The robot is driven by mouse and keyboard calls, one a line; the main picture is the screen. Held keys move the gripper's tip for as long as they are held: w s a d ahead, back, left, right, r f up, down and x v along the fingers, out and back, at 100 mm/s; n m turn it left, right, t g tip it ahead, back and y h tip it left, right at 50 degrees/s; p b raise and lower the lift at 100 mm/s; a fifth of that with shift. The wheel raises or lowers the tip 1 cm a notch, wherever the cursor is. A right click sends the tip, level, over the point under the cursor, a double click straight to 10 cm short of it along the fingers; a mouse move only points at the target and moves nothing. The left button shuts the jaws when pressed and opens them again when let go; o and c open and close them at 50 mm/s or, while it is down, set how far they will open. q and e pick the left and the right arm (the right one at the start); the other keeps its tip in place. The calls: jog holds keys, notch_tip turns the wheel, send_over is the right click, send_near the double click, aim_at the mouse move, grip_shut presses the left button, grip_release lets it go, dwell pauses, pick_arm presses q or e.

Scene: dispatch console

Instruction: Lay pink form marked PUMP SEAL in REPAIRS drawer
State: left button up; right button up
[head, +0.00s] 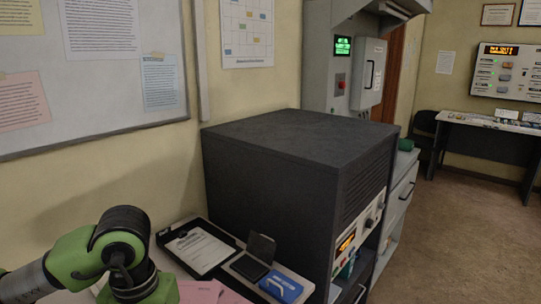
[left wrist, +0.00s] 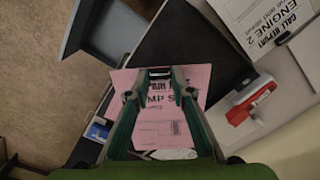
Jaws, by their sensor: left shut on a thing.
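A grey drawer or tray (left wrist: 110,28) stands open at the upper left of the wrist view; no REPAIRS label is readable. My right gripper is not in view.
A large dark cabinet (head: 290,150) stands behind the desk. The wrist view shows a red-and-white object (left wrist: 250,102) and a white ENGINE 2 sheet (left wrist: 265,22).

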pick_arm(q)
jog(key=s+f, duration=0.3)
jog(key=shift+s+f, duration=0.1)
jog(key=shift+f, duration=0.25)
dwell(0.9)
jog(key=w+a+r+m, duration=0.1)
jog(key=a+m, duration=0.3)
jog(key=m, duration=0.9)
jog(key=w+a+r+m, duration=0.1)
jog(key=a+r+m, duration=0.3)
jog(key=m, duration=0.9)
jog(key=shift+a+r+m, duration=0.15)
jog(key=shift+r+m, duration=0.05)
jog(key=shift+m, duration=0.1)
